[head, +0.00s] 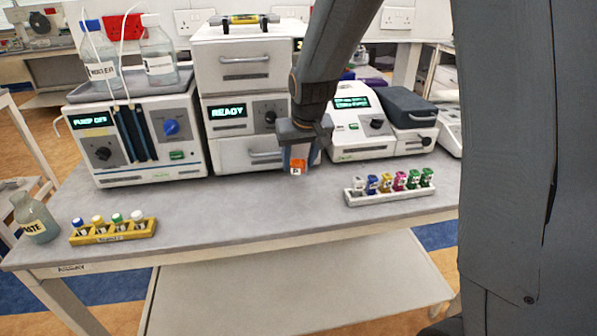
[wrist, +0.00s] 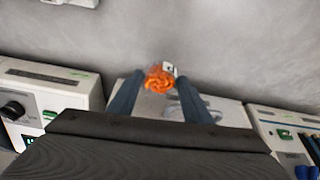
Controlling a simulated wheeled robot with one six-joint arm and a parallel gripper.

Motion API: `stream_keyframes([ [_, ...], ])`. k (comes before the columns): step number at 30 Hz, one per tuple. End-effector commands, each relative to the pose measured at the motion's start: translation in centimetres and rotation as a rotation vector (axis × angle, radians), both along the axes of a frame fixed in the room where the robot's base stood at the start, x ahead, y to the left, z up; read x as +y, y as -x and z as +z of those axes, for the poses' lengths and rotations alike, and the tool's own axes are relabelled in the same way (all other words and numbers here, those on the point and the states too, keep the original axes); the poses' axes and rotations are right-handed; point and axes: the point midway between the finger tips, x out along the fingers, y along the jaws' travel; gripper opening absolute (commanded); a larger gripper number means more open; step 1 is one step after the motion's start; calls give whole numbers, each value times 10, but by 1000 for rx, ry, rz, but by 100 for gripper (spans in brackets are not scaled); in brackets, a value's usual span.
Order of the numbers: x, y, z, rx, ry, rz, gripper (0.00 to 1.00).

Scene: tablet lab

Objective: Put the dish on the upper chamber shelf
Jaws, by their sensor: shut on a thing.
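My gripper (head: 297,158) hangs over the bench in front of the middle instrument, pointing down. It is shut on a small orange thing (head: 297,167) with a white, marked face. In the wrist view the orange thing (wrist: 160,78) looks round and ridged, held between the two fingertips. I cannot tell that it is a dish, and no other dish is clear. The chamber unit (head: 228,112) stands behind my gripper, with a lit READY display. Its upper door (head: 245,72) and lower door (head: 235,154) have bar handles and look shut. The shelves inside are hidden.
A pump unit (head: 135,140) with bottles on top stands left of the chamber. Another instrument (head: 358,128) stands to the right. A rack (head: 403,195) of coloured items, a yellow vial rack (head: 112,235) and a waste bottle (head: 36,218) line the front. The middle bench front is clear.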

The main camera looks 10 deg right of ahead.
Motion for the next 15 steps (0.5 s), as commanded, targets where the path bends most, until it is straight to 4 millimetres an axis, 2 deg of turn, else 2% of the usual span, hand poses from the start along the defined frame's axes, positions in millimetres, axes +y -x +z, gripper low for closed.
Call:
stream_keyframes([
  [4, 0, 0, -11, 2, 0, -1, 22],
  [9, 0, 1, -36, 3, 0, -1, 22],
  [15, 0, 0, -46, -1, -1, -2, 22],
])
